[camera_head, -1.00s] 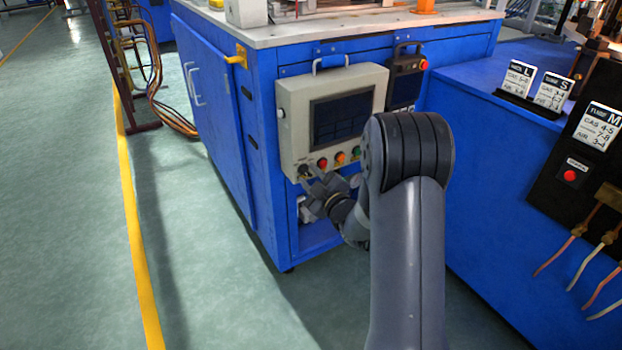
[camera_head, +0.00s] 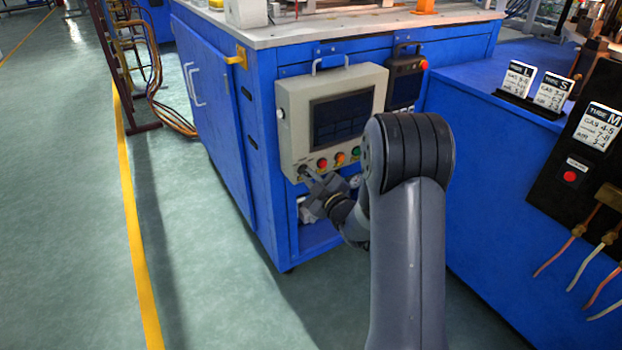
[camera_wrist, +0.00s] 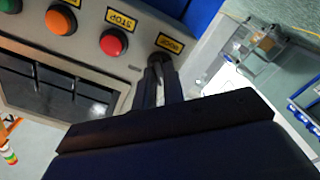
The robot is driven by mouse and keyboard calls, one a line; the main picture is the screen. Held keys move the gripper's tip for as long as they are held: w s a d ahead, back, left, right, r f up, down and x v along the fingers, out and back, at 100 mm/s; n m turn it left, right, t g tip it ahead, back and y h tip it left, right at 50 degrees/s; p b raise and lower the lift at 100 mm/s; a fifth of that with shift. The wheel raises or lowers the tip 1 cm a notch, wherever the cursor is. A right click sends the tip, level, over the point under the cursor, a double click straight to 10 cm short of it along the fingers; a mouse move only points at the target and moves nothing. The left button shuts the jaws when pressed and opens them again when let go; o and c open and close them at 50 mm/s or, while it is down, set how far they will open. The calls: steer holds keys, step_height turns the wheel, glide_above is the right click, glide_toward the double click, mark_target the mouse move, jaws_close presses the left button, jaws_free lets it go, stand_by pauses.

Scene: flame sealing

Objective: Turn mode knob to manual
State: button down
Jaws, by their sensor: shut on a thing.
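The mode knob (camera_wrist: 158,60) is the dark knob below the MODE label (camera_wrist: 170,43) in the wrist view. It sits at the lower left corner of the beige control panel (camera_head: 292,112), left of the red STOP button (camera_head: 322,163). My gripper (camera_head: 306,172) reaches it from the front. In the wrist view my gripper (camera_wrist: 160,76) has its two fingers on either side of the knob, shut on it. The fingers cover much of the knob, so I cannot read its pointer or the position marks.
Orange and green buttons (camera_head: 356,152) stand in a row right of the red one, beside the knob. A dark screen (camera_head: 342,118) is above. The blue cabinet (camera_head: 225,130) carries the panel. Open green floor (camera_head: 220,290) lies at the left.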

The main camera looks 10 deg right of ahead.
steer(key=m+b, duration=0.1)
steer(key=m, duration=0.3)
steer(key=shift+m, duration=2.2)
steer(key=c, duration=1.5)
jaws_free()
